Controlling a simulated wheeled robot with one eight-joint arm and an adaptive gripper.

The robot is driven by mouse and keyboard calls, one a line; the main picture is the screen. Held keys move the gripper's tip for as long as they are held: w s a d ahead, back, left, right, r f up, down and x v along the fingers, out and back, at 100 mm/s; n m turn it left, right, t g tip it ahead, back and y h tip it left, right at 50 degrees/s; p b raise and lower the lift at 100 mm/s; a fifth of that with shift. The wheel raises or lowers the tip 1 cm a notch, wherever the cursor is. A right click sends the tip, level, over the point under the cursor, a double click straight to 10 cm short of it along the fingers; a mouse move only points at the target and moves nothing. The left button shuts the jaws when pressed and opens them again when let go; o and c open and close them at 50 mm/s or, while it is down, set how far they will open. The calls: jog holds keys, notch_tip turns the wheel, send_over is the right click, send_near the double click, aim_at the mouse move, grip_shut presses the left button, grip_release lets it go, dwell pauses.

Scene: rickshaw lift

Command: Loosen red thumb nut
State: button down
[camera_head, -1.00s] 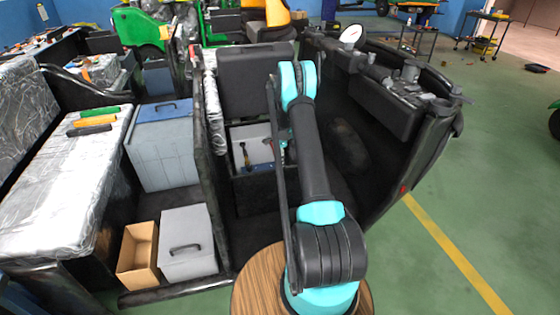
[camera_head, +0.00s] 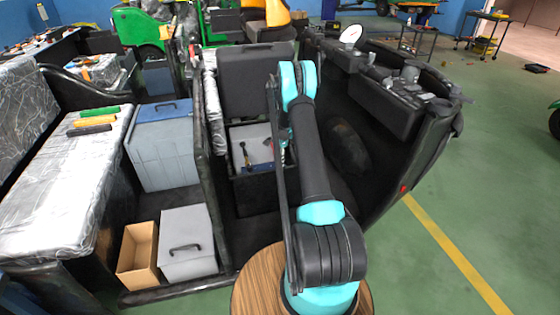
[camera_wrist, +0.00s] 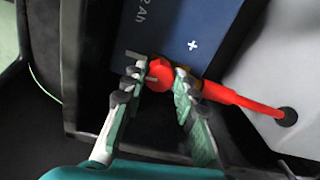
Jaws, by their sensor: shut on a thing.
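The red thumb nut (camera_wrist: 158,75) shows in the wrist view, at the edge of a dark blue battery (camera_wrist: 185,30) marked with a white plus sign. My gripper (camera_wrist: 160,83) has one finger on each side of the nut and is shut on it. A red cable (camera_wrist: 240,100) runs from beside the nut to the right, into a hole in a light grey panel. In the head view my arm hides most of the gripper, and the nut cannot be made out there.
A cardboard box (camera_head: 138,252) and a grey lidded box (camera_head: 187,244) stand at lower left. Dark vehicle walls enclose the work space; green floor is free at right.

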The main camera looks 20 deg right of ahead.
jog(key=n, duration=2.5)
jog(key=shift+n, duration=0.3)
jog(key=c, duration=1.2)
grip_release()
jog(key=shift+r, duration=0.15)
notch_tip(320, 180, up, 12)
jog(key=shift+f, duration=0.1)
